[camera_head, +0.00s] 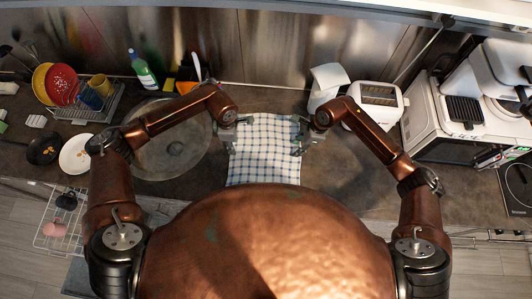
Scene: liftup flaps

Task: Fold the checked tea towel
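The checked tea towel (263,152), white with dark lines, lies spread on the dark counter between my two arms. Its near edge is hidden behind my own body. My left gripper (230,134) is at the towel's upper left edge. My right gripper (299,140) is at its upper right edge. Both grippers are small and dark here, so I cannot tell whether their fingers are open or hold the cloth.
A round sink (168,150) lies left of the towel, partly behind my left arm. A white toaster (379,96) stands at the back right. A dish rack (92,108) and a green-labelled bottle (142,70) stand at the back left. Bare counter (345,165) shows right of the towel.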

